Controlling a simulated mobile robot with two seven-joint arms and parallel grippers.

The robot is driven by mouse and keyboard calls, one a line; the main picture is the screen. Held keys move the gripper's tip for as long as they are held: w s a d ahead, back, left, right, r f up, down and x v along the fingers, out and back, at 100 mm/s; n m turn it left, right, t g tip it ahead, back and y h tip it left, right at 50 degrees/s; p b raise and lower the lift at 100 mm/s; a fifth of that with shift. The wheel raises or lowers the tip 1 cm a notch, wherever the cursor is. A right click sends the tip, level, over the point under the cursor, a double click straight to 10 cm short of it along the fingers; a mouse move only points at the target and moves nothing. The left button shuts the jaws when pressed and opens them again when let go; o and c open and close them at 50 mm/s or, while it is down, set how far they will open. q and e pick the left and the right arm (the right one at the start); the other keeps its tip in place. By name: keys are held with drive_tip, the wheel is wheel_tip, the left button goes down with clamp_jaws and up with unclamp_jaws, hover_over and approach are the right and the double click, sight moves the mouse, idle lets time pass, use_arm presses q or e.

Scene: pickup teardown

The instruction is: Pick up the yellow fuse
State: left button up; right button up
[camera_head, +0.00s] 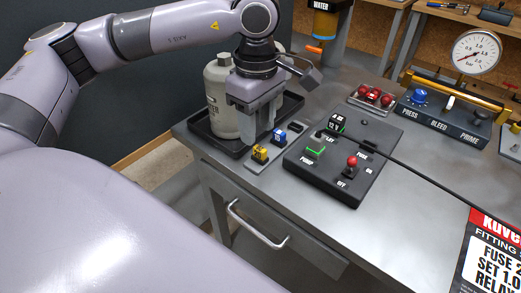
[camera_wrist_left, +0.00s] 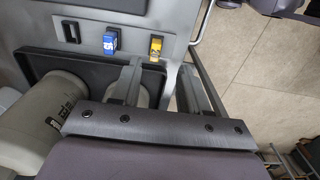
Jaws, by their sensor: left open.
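The yellow fuse (camera_head: 260,154) sits on a small grey strip near the front left edge of the metal table. It also shows in the left wrist view (camera_wrist_left: 156,47), just beyond my fingertips. My left gripper (camera_head: 259,133) is open and empty, pointing down above and behind the yellow fuse, apart from it. Its two fingers also show in the left wrist view (camera_wrist_left: 162,66). A blue fuse (camera_head: 279,136) sits beside the yellow one, further back on the same strip; it shows in the left wrist view (camera_wrist_left: 111,40). My right gripper is not in view.
A grey canister (camera_head: 218,98) stands in a black tray (camera_head: 205,147) left of my gripper. A black control panel (camera_head: 330,185) with a green button and red lever lies right of the fuses, with a black cable across it. A gauge unit (camera_head: 476,53) stands at the back right.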

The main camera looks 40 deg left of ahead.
sight(260, 148)
use_arm(q)
drive_tip(key=f, duration=0.5)
drive_tip(key=shift+w+f+p, duration=0.35)
drive_tip(key=shift+p, duration=0.05)
clamp_jaws()
